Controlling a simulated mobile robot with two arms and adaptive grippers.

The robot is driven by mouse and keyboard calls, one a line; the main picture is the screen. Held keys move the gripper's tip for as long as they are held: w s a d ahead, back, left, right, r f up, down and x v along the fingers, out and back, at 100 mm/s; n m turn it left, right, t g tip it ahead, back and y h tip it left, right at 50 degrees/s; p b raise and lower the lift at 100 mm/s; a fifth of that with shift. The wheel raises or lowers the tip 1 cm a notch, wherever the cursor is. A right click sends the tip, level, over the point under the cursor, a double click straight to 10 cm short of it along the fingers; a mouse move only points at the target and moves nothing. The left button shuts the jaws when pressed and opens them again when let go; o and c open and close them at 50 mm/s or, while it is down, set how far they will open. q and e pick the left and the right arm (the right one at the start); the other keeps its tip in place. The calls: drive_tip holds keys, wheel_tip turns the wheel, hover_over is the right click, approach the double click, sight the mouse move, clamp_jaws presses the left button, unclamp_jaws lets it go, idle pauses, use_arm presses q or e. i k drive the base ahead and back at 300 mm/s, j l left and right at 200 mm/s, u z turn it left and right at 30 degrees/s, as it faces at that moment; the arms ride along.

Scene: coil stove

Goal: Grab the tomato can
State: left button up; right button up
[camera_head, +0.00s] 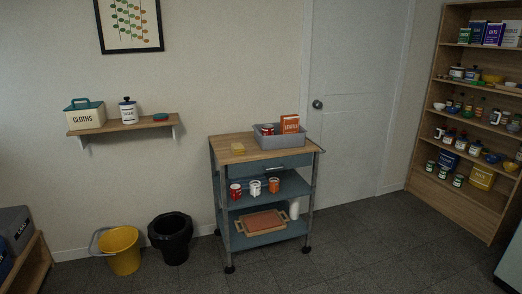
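A small red and white can (267,129) stands in the grey bin (283,142) on top of the blue cart. It may be the tomato can, but its label is too small to read. The bin's front wall hides its lower part. An orange-red box (290,124) stands beside it in the bin. More cans and jars stand on the tall shelf at the right, and I cannot tell whether one is a tomato can. Neither of my grippers is in view.
The wheeled cart (228,152) stands against the wall beside a closed door (352,100). A yellow bucket (123,251) and black bin (170,239) stand left. A bookcase (455,190) stands right. Floor (370,250) in front is clear.

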sight(266, 129)
drive_tip(key=i+z, duration=0.25)
drive_tip(key=i, duration=1.6)
